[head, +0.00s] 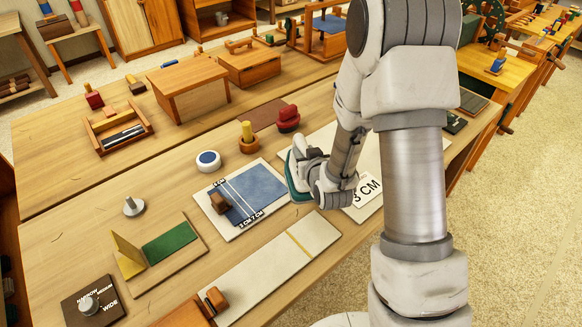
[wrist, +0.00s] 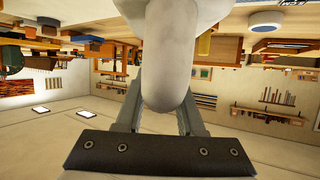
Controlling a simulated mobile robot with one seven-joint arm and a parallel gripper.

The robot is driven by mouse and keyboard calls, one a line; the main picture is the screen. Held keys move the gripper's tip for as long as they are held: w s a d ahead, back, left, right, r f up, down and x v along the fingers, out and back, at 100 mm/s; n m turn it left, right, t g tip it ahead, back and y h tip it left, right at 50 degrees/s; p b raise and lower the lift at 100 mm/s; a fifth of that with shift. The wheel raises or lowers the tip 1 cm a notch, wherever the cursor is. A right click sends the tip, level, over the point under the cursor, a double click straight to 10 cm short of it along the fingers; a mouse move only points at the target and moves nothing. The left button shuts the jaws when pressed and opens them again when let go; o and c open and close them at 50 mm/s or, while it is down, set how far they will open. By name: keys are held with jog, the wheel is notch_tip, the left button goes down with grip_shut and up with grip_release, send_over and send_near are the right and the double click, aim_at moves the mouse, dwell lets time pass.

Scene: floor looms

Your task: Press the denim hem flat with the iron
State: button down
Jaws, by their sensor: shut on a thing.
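The blue denim (head: 258,190) lies on a white board (head: 237,232) marked with pale lines and centimetre labels. A small brown wooden block (head: 219,203) rests at its left edge. My gripper (head: 310,172) is just right of the denim, shut on the iron. The iron shows in the head view as a teal-edged piece (head: 292,182) at the board's right edge, mostly hidden by my gripper. In the wrist view, a pale rounded part of it (wrist: 168,65) sits between the fingers (wrist: 160,112). I cannot tell whether the iron touches the board.
A long pale board (head: 275,272) lies in front.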

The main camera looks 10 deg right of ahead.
jog(key=w+a+r+n+g+y, duration=0.1)
jog(key=w+a+n+y, duration=0.1)
jog(key=a, duration=0.4)
jog(key=w+a+r+n+y, duration=0.1)
jog(key=a+n+y, duration=0.1)
jog(key=a, duration=0.4)
notch_tip(320, 180, down, 6)
jog(key=b, duration=0.3)
jog(key=shift+w+a+b, duration=0.15)
jog(key=shift+a+b, duration=0.1)
jog(key=shift+b, duration=0.1)
jog(key=shift+f+b, duration=0.8)
dwell(3.4)
notch_tip(320, 180, up, 7)
jog(key=p, duration=0.3)
dwell(0.4)
jog(key=shift+r, duration=0.1)
